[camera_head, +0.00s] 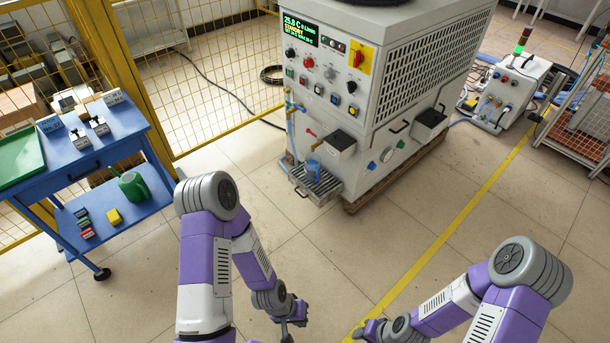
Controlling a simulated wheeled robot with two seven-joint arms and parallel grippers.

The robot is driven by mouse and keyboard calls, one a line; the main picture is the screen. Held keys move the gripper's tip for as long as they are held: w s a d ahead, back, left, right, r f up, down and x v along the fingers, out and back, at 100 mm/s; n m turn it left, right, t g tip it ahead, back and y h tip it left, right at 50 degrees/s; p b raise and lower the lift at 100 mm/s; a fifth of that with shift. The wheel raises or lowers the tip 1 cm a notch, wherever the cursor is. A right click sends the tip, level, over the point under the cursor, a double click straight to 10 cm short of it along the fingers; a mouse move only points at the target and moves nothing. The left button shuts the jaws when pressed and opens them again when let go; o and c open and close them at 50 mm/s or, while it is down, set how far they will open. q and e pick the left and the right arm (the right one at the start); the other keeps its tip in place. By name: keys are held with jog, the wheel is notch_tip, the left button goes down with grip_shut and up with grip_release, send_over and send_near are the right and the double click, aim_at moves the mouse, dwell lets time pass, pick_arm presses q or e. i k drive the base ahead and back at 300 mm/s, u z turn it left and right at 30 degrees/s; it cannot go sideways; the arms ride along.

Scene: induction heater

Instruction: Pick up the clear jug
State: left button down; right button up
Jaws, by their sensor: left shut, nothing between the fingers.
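A small bluish see-through vessel (312,169), which looks like the clear jug, stands on the slatted metal tray (325,189) at the lower front of the big heater cabinet. It is too small to make out its handle. My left gripper (296,322) is low in the middle of the head view, in front of the tray and well apart from the vessel. It is shut and empty. My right gripper (362,332) is at the bottom edge, right of the left one, pointing left. Its fingers are too small and turned away to read.
The heater cabinet (400,90) stands on a wooden pallet, with a grey box above the tray. A blue cart (95,150) at left holds boxes and a green watering can (133,186). A smaller machine (508,92) stands back right. Tiled floor before the cabinet is clear.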

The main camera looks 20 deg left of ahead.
aim_at(313, 162)
jog(key=u, duration=0.95)
jog(key=i, duration=1)
jog(key=u, duration=0.7)
jog(key=i, duration=1.6)
jog(key=z, duration=1.3)
jog(key=i, duration=0.45)
jog(key=z, duration=0.4)
